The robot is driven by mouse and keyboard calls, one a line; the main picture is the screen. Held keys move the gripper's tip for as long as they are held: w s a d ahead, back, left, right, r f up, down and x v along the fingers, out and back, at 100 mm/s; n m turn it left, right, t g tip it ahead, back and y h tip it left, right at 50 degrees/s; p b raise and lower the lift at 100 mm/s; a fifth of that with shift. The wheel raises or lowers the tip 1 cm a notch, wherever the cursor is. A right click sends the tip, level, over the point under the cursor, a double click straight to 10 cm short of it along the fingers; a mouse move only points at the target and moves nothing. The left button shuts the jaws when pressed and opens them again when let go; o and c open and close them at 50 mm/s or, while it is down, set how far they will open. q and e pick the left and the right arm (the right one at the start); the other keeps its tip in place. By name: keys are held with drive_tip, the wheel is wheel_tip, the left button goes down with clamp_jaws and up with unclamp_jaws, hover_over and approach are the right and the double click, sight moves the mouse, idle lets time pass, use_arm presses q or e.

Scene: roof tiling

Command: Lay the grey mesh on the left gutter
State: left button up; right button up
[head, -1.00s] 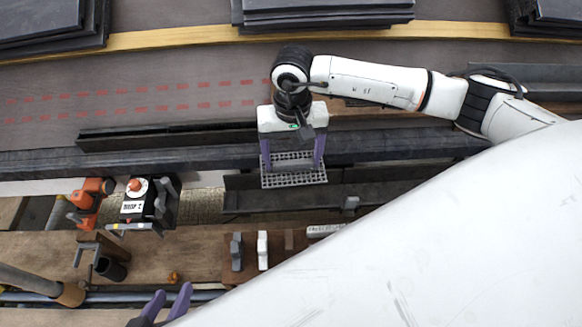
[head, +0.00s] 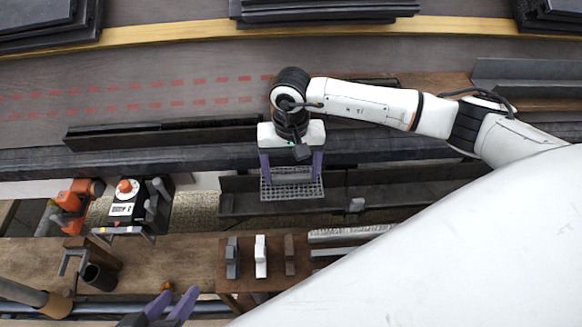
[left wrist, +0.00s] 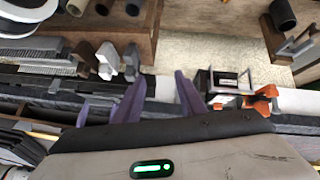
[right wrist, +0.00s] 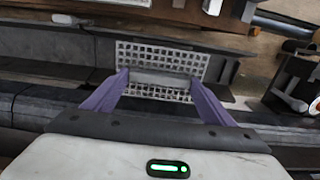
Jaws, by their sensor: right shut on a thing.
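The grey mesh (head: 292,191) is a small perforated panel with a grid of square holes. My right gripper (head: 291,172) is shut on it and holds it over the dark gutter (head: 243,204), below the roof edge. In the right wrist view the mesh (right wrist: 155,88) spans between the two purple fingers, with gutter behind it. I cannot tell whether it touches the gutter. My left gripper (head: 178,300) is open and empty at the bottom of the head view, with its fingers apart in the left wrist view (left wrist: 157,95).
A wooden platform (head: 180,262) in front carries a row of small blocks (head: 260,256). A black box tool (head: 135,205) and an orange tool (head: 74,205) stand at the left. Slate stacks (head: 320,10) lie on the roof. A small clip (head: 356,206) sits on the gutter's front.

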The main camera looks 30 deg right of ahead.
wheel_tip(320, 180, down, 3)
drive_tip(key=shift+b, duration=1)
drive_tip(key=shift+f+b, duration=0.5)
drive_tip(key=shift+f, duration=0.1)
use_arm(q)
drive_tip(key=d+r, duration=0.1)
drive_tip(key=w+d+r+t+h, duration=0.1)
drive_tip(key=shift+r, duration=0.4)
drive_tip(key=shift+s+f+b, duration=0.1)
drive_tip(key=shift+f+b, duration=0.2)
drive_tip(key=shift+f, duration=0.1)
use_arm(e)
drive_tip(key=shift+f, duration=0.1)
drive_tip(key=o, duration=1.1)
use_arm(q)
drive_tip(key=shift+d+r+h, duration=0.1)
drive_tip(key=shift+h, duration=0.2)
